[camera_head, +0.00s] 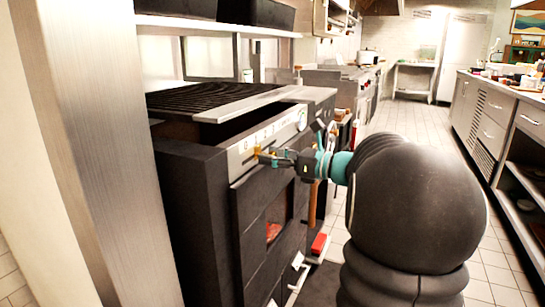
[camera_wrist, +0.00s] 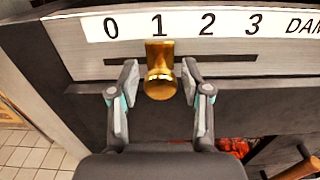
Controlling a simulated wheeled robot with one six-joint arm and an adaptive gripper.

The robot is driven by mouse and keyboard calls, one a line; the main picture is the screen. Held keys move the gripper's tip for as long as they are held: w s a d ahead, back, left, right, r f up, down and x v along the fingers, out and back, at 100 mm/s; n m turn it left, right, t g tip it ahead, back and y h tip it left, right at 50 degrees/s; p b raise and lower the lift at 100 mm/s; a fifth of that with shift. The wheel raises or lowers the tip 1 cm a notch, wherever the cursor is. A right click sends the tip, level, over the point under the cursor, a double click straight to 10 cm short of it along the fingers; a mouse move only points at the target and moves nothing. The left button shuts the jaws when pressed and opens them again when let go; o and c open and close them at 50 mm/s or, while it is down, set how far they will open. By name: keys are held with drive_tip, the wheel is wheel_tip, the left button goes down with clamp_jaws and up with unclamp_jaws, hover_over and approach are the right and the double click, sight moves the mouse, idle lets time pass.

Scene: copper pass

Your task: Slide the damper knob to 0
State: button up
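The brass damper knob (camera_wrist: 160,72) sits in a horizontal slot under a white scale strip (camera_wrist: 205,24) marked 0, 1, 2, 3. It stands right below the 1. My gripper (camera_wrist: 159,70) is open around it, one finger on each side, with a small gap visible on both sides. In the head view my gripper (camera_head: 275,157) reaches the front panel of the dark oven (camera_head: 205,190), where the knob shows as a small brass spot (camera_head: 258,151). The slot (camera_wrist: 118,61) is clear to the left of the knob, below the 0.
A ribbed grill top (camera_head: 210,97) with a metal ledge sits above the panel. Wooden handles (camera_wrist: 298,170) stick out at lower right in the wrist view. A tiled aisle (camera_head: 410,120) lies to the right, bordered by a counter with drawers (camera_head: 490,125).

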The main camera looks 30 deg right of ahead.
sight(245, 160)
clamp_jaws()
drive_tip(key=shift+s+a, duration=0.7)
drive_tip(key=shift+a, duration=0.15)
drive_tip(key=shift+s+a, duration=0.65)
drive_tip(key=shift+a, duration=0.2)
drive_tip(key=shift+s+a, duration=0.3)
drive_tip(key=shift+a, duration=0.1)
drive_tip(key=shift+o, duration=1.9)
unclamp_jaws()
drive_tip(key=shift+s+a, duration=0.1)
drive_tip(key=shift+a, duration=0.1)
drive_tip(key=shift+d, duration=0.15)
drive_tip(key=shift+s+d, duration=0.4)
drive_tip(key=v, duration=1.1)
